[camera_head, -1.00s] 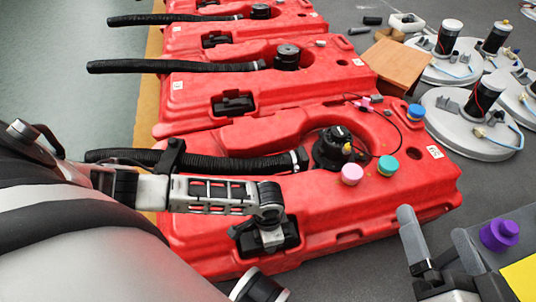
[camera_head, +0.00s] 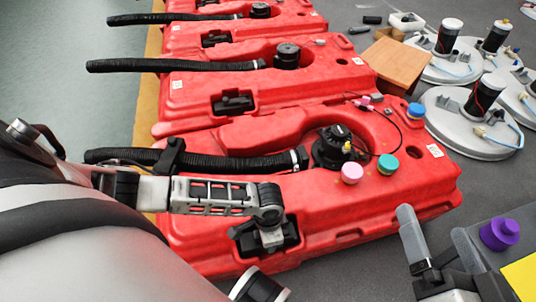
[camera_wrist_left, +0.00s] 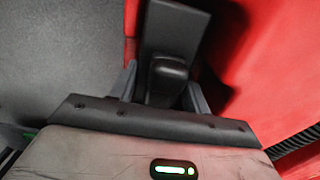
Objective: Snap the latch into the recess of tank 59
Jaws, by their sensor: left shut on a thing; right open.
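The nearest red tank (camera_head: 380,205) lies across the middle of the head view; its small white label is too small to read surely. A dark recess (camera_head: 290,238) is in its near left side. My left gripper (camera_head: 270,236) reaches down into this recess, shut on the black latch (camera_wrist_left: 168,72), which shows between its fingers in the left wrist view. The gripper and arm hide much of the latch in the head view, so I cannot tell how deep it sits. My right gripper (camera_head: 434,232) is open and empty at the lower right, apart from the tank.
A black hose (camera_head: 230,163), a black cap (camera_head: 330,148) and pink, teal and blue knobs top the tank. More red tanks (camera_head: 310,75) stand behind. A cardboard box (camera_head: 397,62) and round white lids (camera_head: 455,125) lie right. A purple knob (camera_head: 499,234) is near my right gripper.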

